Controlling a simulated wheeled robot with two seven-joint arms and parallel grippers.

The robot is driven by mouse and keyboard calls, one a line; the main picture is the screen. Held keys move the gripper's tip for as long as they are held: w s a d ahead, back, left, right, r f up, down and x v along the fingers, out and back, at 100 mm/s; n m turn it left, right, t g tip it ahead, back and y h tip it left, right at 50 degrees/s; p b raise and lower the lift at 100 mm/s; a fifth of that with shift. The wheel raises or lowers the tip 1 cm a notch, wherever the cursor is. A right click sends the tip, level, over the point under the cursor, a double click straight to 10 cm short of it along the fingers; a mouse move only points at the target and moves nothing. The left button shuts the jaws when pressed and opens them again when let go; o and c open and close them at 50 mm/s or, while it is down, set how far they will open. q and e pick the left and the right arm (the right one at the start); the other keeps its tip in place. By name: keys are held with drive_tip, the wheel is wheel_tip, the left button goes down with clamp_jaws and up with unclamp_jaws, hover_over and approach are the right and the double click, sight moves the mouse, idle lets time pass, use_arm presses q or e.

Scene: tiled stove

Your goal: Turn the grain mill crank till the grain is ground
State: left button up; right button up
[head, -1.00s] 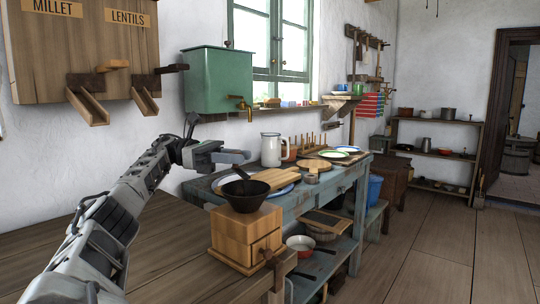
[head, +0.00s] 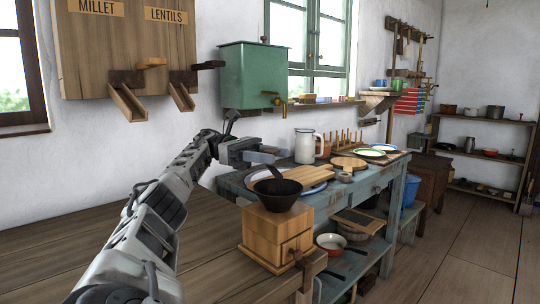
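The grain mill (head: 272,237) is a light wooden box with a small drawer front, standing on the corner of the wooden counter. A dark bowl-shaped hopper (head: 279,196) sits on top, with a thin dark crank-like handle (head: 274,173) rising from it. Whether grain is inside cannot be seen. My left gripper (head: 270,155) is in the air above and behind the hopper, apart from the mill, pointing right. Nothing is seen in it; its finger gap is too small to judge. My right gripper is out of view.
A blue-grey table (head: 333,192) with boards, plates and a white jug (head: 304,147) stands behind the mill. A green tank (head: 250,78) with a brass tap and a wooden grain dispenser (head: 122,50) hang on the wall. The wooden counter (head: 100,250) is clear at left.

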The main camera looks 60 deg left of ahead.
use_arm(q)
drive_tip(key=shift+r+p, duration=0.8)
drive_tip(key=shift+r, duration=0.8)
drive_tip(key=shift+s+d+b, duration=0.1)
drive_tip(key=shift+b, duration=0.35)
drive_tip(key=s+d+r+b, duration=0.7)
drive_tip(key=d+r+b, duration=0.3)
drive_tip(key=d, duration=0.1)
drive_tip(key=shift+s+d, duration=0.2)
drive_tip(key=shift+d, duration=0.1)
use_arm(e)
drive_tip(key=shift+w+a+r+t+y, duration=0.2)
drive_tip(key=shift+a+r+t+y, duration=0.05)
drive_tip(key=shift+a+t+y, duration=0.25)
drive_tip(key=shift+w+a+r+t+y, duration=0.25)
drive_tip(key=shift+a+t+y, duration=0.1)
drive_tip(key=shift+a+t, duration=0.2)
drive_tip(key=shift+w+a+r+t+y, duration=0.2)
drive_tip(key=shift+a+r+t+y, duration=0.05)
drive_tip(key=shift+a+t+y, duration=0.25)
